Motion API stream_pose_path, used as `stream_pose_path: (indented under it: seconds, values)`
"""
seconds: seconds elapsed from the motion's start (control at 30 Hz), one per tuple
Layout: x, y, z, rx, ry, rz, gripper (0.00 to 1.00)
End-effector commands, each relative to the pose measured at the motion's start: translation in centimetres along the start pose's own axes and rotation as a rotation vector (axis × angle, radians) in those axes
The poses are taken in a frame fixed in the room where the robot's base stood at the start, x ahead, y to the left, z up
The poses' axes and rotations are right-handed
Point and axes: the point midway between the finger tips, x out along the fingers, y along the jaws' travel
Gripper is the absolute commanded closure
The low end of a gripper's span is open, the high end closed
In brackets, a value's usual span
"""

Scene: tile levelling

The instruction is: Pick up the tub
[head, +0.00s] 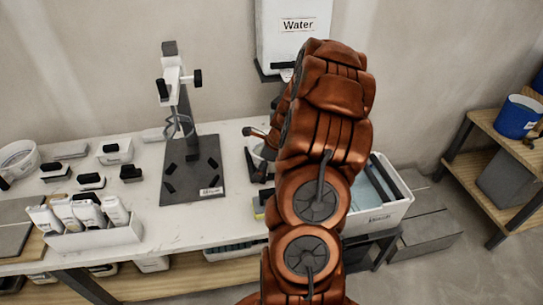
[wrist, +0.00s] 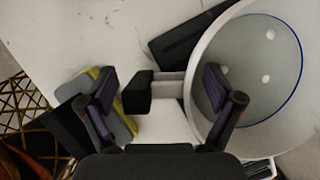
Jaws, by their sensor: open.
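A white round tub (wrist: 208,45) with a thin blue rim line fills the right of the wrist view. A black grip (wrist: 137,92) on a pale stem sticks out from its left side. My gripper (wrist: 158,86) is open, with one finger on each side of this handle. The right finger overlaps the tub's edge in the picture; I cannot tell if it touches. In the head view my arm hides most of this spot, with only a bit of white showing beside the arm.
A yellow-and-grey sponge-like block (wrist: 122,118) lies by the left finger. A white bin (head: 385,215) stands right; a Water tank (head: 293,30) hangs behind.

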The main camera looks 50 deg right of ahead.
Motion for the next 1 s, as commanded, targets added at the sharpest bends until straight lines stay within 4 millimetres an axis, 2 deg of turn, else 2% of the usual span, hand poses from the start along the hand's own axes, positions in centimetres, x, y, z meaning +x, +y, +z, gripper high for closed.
stream_pose_path:
  seconds: [0.17, 0.87, 1.0]
  values:
    - [0.0, 0.01, 0.01, -0.001, 0.0, 0.0, 0.09]
    - [0.04, 0.11, 0.02, -0.001, 0.0, 0.003, 0.81]
    - [0.01, 0.1, 0.04, -0.002, -0.001, 0.002, 0.81]
